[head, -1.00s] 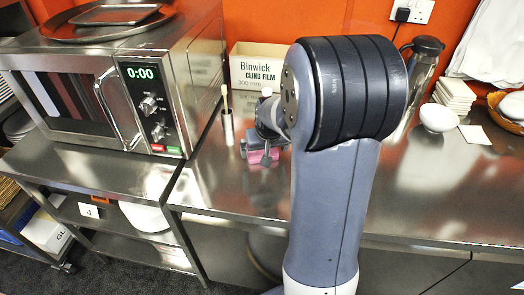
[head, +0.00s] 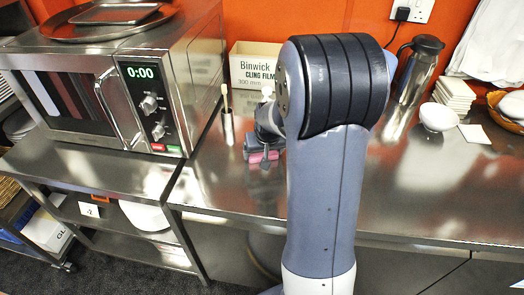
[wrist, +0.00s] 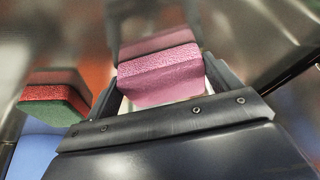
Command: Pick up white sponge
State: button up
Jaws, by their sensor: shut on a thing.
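A pink sponge (wrist: 160,80) sits between the two fingers of my gripper (wrist: 163,68) in the wrist view. A pale strip shows along its right lower edge, and its hidden underside cannot be seen. My gripper is shut on this sponge. In the head view the pink sponge (head: 264,157) shows small below my gripper (head: 258,148), at the steel counter, partly covered by my arm. I cannot tell whether it touches the counter. No plainly white sponge shows.
A red and green sponge (wrist: 52,105) lies left of my gripper in the wrist view. A metal holder (head: 227,127) with a stick stands close on the steel counter (head: 420,185). A cling film box (head: 252,75) is behind, a microwave (head: 100,90) left, a white bowl (head: 438,118) right.

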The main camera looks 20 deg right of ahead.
aim_at(263, 155)
jog(key=shift+r, duration=0.1)
jog(key=shift+s+a+r, duration=0.15)
jog(key=shift+r, duration=0.2)
jog(key=r, duration=0.6)
jog(key=shift+s+a+r+b, duration=0.15)
jog(key=shift+s+b, duration=0.1)
jog(key=shift+b, duration=0.1)
jog(key=s+a+b, duration=0.1)
jog(key=s+a, duration=0.4)
jog(key=s, duration=0.3)
jog(key=s+a+b, duration=0.1)
jog(key=s+a, duration=0.4)
jog(key=s, duration=0.2)
jog(key=shift+s+a, duration=0.3)
jog(key=shift+s, duration=0.1)
jog(key=o, duration=0.4)
jog(key=shift+c, duration=1.3)
jog(key=shift+s, duration=0.1)
